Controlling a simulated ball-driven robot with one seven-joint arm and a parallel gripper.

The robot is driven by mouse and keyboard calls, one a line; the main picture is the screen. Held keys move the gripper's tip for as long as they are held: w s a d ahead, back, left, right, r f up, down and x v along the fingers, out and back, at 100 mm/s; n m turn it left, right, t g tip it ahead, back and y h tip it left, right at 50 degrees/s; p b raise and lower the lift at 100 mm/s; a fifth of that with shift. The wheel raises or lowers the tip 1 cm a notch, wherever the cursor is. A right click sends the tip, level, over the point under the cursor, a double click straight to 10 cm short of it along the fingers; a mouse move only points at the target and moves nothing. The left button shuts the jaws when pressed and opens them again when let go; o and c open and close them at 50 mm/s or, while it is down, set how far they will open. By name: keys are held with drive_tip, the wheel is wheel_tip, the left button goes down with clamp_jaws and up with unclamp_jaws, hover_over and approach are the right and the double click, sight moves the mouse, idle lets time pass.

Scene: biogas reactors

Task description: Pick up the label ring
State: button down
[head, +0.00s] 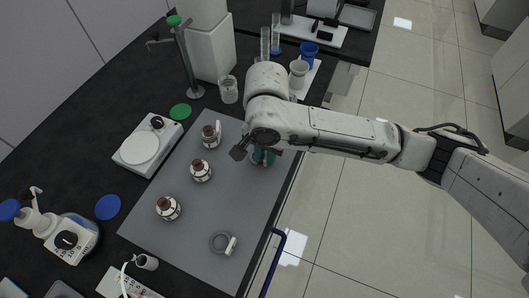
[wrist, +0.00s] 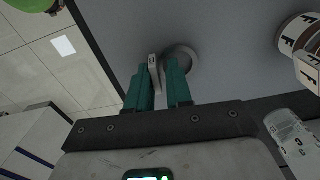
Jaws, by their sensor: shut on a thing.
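My gripper (head: 262,158) is low over the right side of the grey mat, below my arm in the head view. In the wrist view its teal fingers (wrist: 159,82) are closed on the upright white tag (wrist: 154,68) of a grey label ring (wrist: 181,62). The ring lies beside the fingertips; I cannot tell whether it touches the mat. In the head view the gripper mostly hides this ring. A second grey ring with a white tag (head: 218,243) lies flat on the mat's near part, apart from the gripper.
A white round-plate device (head: 139,150) is further left. A blue rail (head: 272,262) runs along the bench's right edge.

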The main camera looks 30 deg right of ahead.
wheel_tip(320, 180, up, 2)
drive_tip(key=shift+r, duration=0.1)
drive_tip(key=s+d+r+p, duration=0.3)
drive_tip(key=s+r+p, duration=0.5)
drive_tip(key=s, duration=0.5)
wheel_tip(320, 180, up, 2)
drive_tip(key=shift+s+d+r, duration=0.2)
drive_tip(key=shift+d, duration=0.1)
